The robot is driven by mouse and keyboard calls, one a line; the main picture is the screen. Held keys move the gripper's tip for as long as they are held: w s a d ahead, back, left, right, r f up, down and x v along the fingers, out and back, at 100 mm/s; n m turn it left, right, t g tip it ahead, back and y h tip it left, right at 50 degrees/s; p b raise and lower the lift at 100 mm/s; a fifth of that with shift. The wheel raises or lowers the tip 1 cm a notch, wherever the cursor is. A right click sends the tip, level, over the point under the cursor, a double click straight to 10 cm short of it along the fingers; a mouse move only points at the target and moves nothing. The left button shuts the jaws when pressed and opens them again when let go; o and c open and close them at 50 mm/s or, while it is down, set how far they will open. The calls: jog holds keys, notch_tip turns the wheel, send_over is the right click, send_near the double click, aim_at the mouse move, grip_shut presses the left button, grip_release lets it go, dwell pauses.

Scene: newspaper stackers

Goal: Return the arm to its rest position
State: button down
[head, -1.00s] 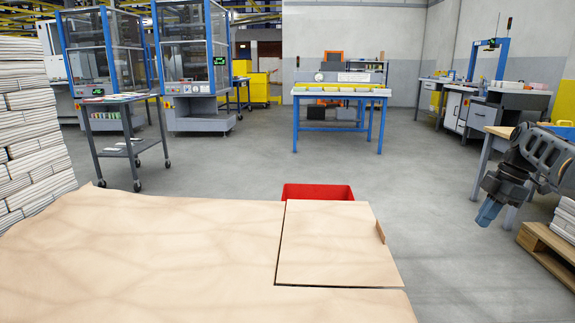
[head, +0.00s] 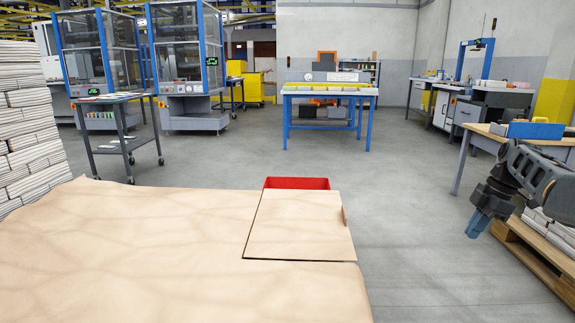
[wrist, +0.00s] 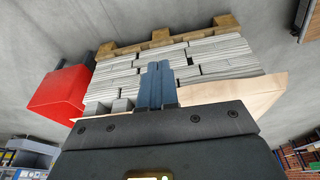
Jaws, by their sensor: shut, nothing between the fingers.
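My gripper (head: 474,226) hangs at the right side of the head view, with its blue fingers pointing down and together. The arm reaches in from the right edge. In the wrist view the blue fingers (wrist: 155,84) lie side by side with nothing between them. The gripper is apart from the brown-covered surface (head: 150,240) and is over open floor to its right.
A red bin (head: 297,183) stands behind the brown sheet's flap. Newspaper stacks (head: 30,120) rise at left. A wooden pallet (head: 535,258) with newspapers is at right, close to my arm. Grey floor (head: 410,220) is free between.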

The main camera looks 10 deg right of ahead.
jog(key=s+a+f+m+t+h, duration=0.15)
jog(key=a+f, duration=0.25)
jog(key=f, duration=0.6)
jog(key=s+a+f+m+t+h, duration=0.1)
jog(key=s+a+f+m, duration=0.2)
jog(key=f, duration=0.7)
jog(key=s+a+f+m+t+h, duration=0.1)
jog(key=s+a+f, duration=0.1)
jog(key=a+f, duration=0.5)
jog(key=s+a+f+m+t+h, duration=0.1)
jog(key=s+a+f+m+t, duration=0.15)
jog(key=s+a, duration=0.65)
jog(key=s+a+f+m+t+h, duration=0.1)
jog(key=s+a+f, duration=0.35)
jog(key=s, duration=0.85)
jog(key=s+a+r+m+t, duration=0.25)
jog(key=s+a+r, duration=0.55)
jog(key=s+r, duration=0.45)
jog(key=s+a+r+m+t+y, duration=0.15)
jog(key=s+r, duration=0.35)
jog(key=r, duration=0.5)
jog(key=s+a+r+m+t+y, duration=0.1)
jog(key=s+a+r+t, duration=0.3)
jog(key=r, duration=0.7)
notch_tip(320, 180, up, 26)
jog(key=s+d+g+p, duration=0.1)
jog(key=p, duration=2.5)
jog(key=shift+d+r+p, duration=0.15)
jog(key=shift+d+p, duration=0.15)
